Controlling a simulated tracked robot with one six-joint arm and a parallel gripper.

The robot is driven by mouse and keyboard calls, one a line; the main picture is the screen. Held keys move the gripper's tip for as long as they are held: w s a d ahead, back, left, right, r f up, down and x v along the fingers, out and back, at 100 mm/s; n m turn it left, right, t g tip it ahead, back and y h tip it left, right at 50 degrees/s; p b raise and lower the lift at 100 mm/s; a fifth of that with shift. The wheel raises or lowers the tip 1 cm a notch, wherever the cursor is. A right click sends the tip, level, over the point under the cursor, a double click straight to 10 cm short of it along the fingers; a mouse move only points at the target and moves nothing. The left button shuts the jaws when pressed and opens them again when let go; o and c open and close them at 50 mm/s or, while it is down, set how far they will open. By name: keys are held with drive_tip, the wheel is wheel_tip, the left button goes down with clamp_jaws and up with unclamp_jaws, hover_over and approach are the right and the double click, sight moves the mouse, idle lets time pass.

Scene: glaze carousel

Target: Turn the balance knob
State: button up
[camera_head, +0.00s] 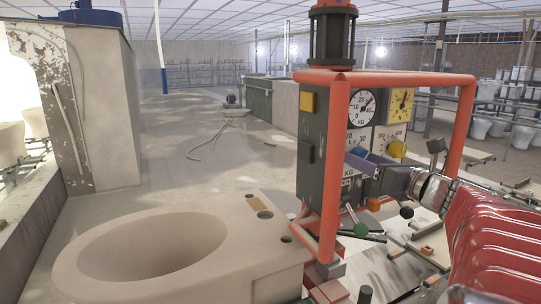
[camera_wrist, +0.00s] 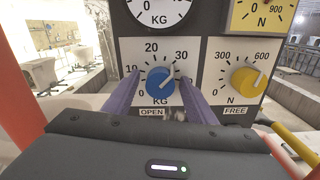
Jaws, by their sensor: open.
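A blue round knob (camera_wrist: 160,80) sits on a white KG scale plate marked 0 to 40, with an OPEN label under it. Its white pointer mark points up and right, between 20 and 30. A yellow knob (camera_wrist: 249,82) sits on the N plate to its right, above a FREE label; it also shows in the head view (camera_head: 397,149). My gripper (camera_wrist: 160,88) is open, its purple fingers on either side of the blue knob; I cannot tell if they touch it. In the head view, my gripper (camera_head: 368,160) is at the panel and hides the blue knob.
Above the knobs are a white KG dial (camera_head: 362,107) and a yellow N dial (camera_head: 401,104). A red tubular frame (camera_head: 335,160) stands around the panel. A beige toilet bowl (camera_head: 180,250) lies in front at left. Levers with green and black balls are below my gripper.

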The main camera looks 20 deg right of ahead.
drive_tip(key=shift+w, duration=0.1)
drive_tip(key=c, duration=1)
drive_tip(key=shift+c, duration=0.2)
drive_tip(key=shift+n, duration=2.9)
drive_tip(key=o, duration=1)
drive_tip(key=shift+o, duration=0.2)
